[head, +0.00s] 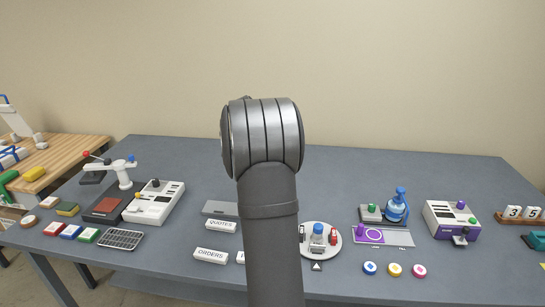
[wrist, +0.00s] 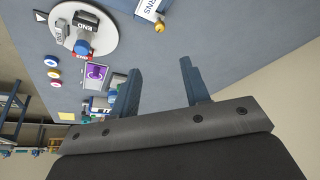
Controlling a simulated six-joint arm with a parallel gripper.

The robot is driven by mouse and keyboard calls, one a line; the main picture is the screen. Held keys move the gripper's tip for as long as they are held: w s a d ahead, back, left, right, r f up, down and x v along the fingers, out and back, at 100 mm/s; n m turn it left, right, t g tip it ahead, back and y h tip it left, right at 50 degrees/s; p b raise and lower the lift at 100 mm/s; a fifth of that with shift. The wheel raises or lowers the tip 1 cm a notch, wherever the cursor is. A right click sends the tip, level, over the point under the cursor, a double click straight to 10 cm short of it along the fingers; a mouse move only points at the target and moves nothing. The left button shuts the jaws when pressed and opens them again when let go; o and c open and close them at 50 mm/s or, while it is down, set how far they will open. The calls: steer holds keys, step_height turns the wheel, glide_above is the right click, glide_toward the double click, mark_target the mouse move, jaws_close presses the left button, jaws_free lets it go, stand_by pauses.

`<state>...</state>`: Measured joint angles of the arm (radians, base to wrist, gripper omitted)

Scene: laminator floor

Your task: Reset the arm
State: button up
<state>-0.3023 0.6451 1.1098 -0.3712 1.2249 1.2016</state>
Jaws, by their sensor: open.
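My gripper (wrist: 160,90) shows in the wrist view with its two blue-grey fingers apart and nothing between them. It hangs over the grey table (wrist: 230,45), clear of the things on it. In the head view my arm rises in the middle of the picture, and its raised grey joint stands in front of the wall. The gripper itself is hidden in the head view.
The grey table (head: 330,170) carries a round white turntable (head: 321,252) with small items, a blue bottle (head: 397,206), a purple-and-white machine (head: 451,219), a white control box (head: 153,202) and white label blocks (head: 210,255). A wooden table (head: 65,155) stands at left.

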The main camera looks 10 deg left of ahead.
steer(key=x, duration=1.7)
steer(key=shift+w+d+f, duration=0.1)
steer(key=shift+w+f, duration=0.05)
steer(key=shift+f, duration=0.25)
steer(key=shift+r+n, duration=0.25)
steer(key=shift+n, duration=0.15)
steer(key=shift+n+t, duration=0.3)
steer(key=shift+n, duration=0.1)
steer(key=n+y, duration=0.1)
steer(key=n, duration=0.1)
steer(key=n+y, duration=0.1)
steer(key=n, duration=0.3)
steer(key=shift+d+t+y, duration=0.3)
steer(key=shift+t+y, duration=0.1)
steer(key=shift+d+n+y, duration=0.1)
steer(key=shift+n+y, duration=0.3)
steer(key=shift+n, duration=0.75)
steer(key=shift+d+n+y, duration=0.1)
steer(key=shift+n+y, duration=0.3)
steer(key=shift+n, duration=0.75)
steer(key=shift+d+n+g+y, duration=0.15)
steer(key=shift+n+y, duration=0.25)
steer(key=shift+n, duration=0.75)
steer(key=shift+n+g+y, duration=0.25)
steer(key=shift+n+y, duration=0.15)
steer(key=shift+n, duration=0.75)
